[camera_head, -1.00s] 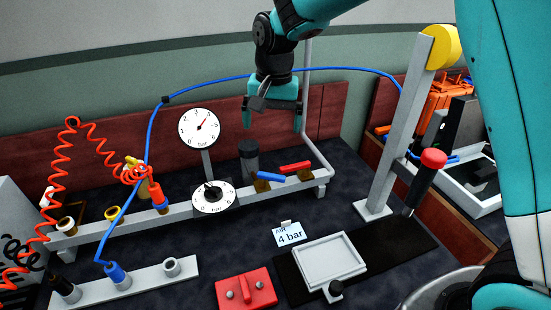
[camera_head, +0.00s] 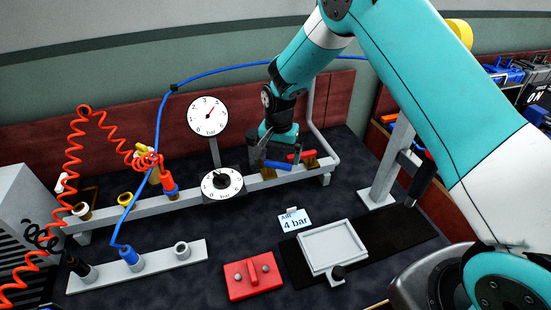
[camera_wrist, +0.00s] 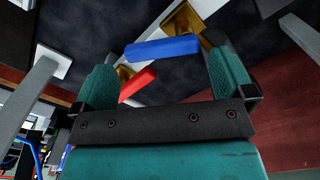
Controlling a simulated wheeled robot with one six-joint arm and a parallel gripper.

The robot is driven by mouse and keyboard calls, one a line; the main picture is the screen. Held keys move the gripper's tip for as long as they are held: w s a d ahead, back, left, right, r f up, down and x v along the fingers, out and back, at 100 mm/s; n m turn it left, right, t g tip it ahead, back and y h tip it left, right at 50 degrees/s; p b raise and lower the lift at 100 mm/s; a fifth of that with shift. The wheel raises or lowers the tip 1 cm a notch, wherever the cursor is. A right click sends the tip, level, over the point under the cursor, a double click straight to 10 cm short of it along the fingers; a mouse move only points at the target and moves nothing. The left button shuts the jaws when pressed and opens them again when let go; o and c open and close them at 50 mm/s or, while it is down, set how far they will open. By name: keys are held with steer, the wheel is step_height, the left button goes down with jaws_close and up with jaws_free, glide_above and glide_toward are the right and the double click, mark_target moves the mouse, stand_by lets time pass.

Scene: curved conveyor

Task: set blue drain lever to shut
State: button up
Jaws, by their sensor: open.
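The blue drain lever (camera_head: 278,165) sits on a brass valve on the grey rail, right of the lower dial. It lies nearly flat along the rail in the head view. In the wrist view the blue lever (camera_wrist: 162,48) spans the gap ahead of the two fingers, with its brass body at upper right. My gripper (camera_head: 276,150) is open and empty, just above and behind the lever. Its two teal fingers (camera_wrist: 165,85) stand apart in the wrist view; I cannot tell whether they touch the lever. The red lever (camera_head: 300,155) is close by on the right.
Two gauges, upright (camera_head: 208,116) and flat-faced (camera_head: 222,184), stand left of the levers. A grey pipe (camera_head: 318,125) rises on the right. A card (camera_head: 294,219) reading "AIR 4 bar", a light tray (camera_head: 333,246) and a red block (camera_head: 254,276) lie in front.

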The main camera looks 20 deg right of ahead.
mark_target(278, 165)
steer(key=shift+f, duration=1.45)
steer(key=shift+c, duration=0.5)
